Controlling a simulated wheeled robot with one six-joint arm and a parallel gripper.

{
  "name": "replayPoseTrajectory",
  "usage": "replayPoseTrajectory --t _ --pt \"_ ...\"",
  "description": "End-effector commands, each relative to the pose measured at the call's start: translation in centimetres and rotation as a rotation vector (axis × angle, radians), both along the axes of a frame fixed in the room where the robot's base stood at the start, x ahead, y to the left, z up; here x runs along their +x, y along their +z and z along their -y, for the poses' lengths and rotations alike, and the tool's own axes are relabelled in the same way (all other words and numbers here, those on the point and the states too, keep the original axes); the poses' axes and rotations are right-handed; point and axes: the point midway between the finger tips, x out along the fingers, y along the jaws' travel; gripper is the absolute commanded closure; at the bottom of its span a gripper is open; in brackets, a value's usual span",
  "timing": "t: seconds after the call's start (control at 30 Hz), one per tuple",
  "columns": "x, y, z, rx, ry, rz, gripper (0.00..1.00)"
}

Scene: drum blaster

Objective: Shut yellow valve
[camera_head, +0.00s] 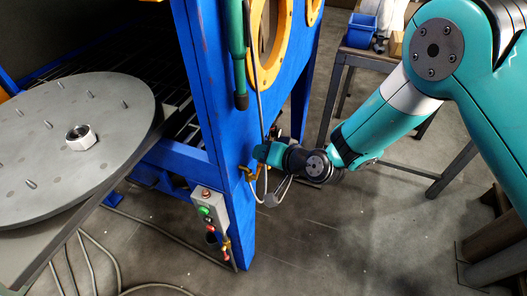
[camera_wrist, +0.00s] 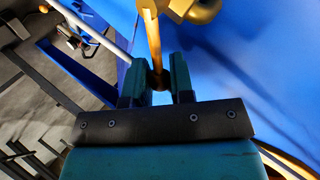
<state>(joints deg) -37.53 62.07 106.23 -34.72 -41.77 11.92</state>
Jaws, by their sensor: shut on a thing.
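The yellow valve (camera_wrist: 152,35) shows at the top of the wrist view, with a brass-coloured body and a narrow handle running down between my fingers. My gripper (camera_wrist: 158,68) has one teal finger on each side of the handle and is shut on it near its lower end. In the head view my gripper (camera_head: 261,154) is at the blue cabinet's side panel, low and near its corner. A small yellow part of the valve (camera_head: 247,173) shows just below it there; the fingers partly hide the rest.
A grey turntable (camera_head: 60,130) is at left. A bench with a blue bin (camera_head: 361,30) stands behind my arm. Open floor lies below.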

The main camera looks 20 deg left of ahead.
Motion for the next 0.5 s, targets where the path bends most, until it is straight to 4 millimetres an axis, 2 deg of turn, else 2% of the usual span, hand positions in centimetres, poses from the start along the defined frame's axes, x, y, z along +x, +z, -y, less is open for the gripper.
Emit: replayPoseTrajectory --t 0.5 --pt "0.7 -2.7 0.2 0.023 -0.003 -0.386 1.00"
